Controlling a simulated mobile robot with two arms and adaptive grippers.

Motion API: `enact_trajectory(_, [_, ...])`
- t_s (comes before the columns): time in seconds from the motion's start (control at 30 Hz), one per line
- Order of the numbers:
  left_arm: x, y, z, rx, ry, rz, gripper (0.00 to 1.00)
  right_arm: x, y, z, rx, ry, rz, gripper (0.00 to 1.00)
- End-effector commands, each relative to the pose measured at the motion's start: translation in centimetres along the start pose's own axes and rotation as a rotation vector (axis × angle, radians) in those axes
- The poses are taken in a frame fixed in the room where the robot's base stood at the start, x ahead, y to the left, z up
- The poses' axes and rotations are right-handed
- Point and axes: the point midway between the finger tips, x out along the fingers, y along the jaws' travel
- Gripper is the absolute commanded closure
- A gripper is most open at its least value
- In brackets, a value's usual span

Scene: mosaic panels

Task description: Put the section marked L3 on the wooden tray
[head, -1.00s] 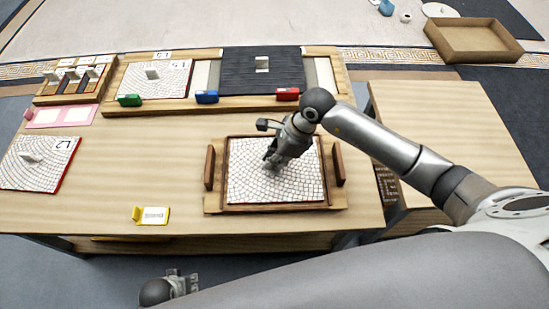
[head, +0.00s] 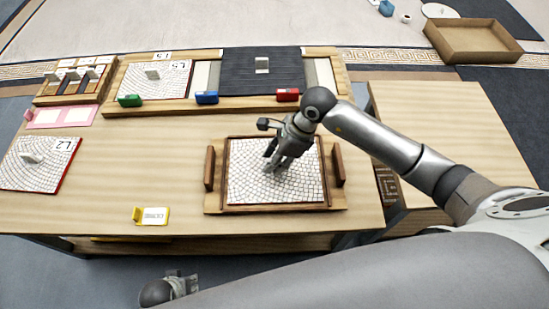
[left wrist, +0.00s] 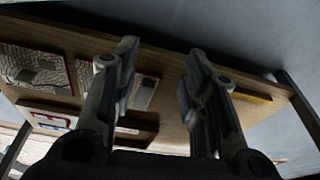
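A white mosaic section (head: 245,190) with a fan-like tile pattern lies flat inside the wooden tray (head: 213,205), which has dark upright handles on its left and right. No label on this section is visible. My right gripper (head: 271,165) is just over its middle, fingers pointing down. Any knob there is hidden, and I cannot tell whether the fingers are open or apart from one. My left gripper (head: 184,284) is low in front of the table, away from the tray; in the left wrist view (left wrist: 158,62) its fingers are spread with nothing between them.
Section L2 (head: 32,172) lies at the left, L5 (head: 150,82) in the back frame (head: 200,104), beside a dark panel (head: 250,80). Green, blue and red blocks line that frame's front. A yellow-edged card (head: 152,216) lies near the front edge. A side table (head: 460,120) at right is mostly clear.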

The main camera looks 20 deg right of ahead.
Motion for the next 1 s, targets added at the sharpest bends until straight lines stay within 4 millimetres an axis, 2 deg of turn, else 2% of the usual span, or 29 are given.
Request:
enact_trajectory(0.03, [0.4, 0.1, 0.6, 0.001, -0.012, 0.001, 0.60, -1.3, -0.3, 0.0, -0.001, 0.001, -0.008, 0.68])
enact_trajectory(0.3, [2.3, 0.2, 2.1, 0.004, -0.024, 0.003, 0.60, -7.4, -0.2, 0.0, -0.002, 0.001, -0.008, 0.68])
enact_trajectory(0.5, [3.1, 0.2, 2.8, 0.005, -0.028, 0.004, 0.60, -10.4, -0.2, 0.0, -0.001, 0.001, -0.006, 0.68])
enact_trajectory(0.7, [3.4, 0.2, 3.0, 0.005, -0.028, 0.004, 0.60, -11.5, -0.1, 0.0, -0.001, 0.000, -0.005, 0.68])
enact_trajectory(1.0, [3.4, 0.2, 3.0, 0.006, -0.027, 0.003, 0.60, -11.5, -0.1, 0.0, -0.001, 0.000, -0.004, 0.68])
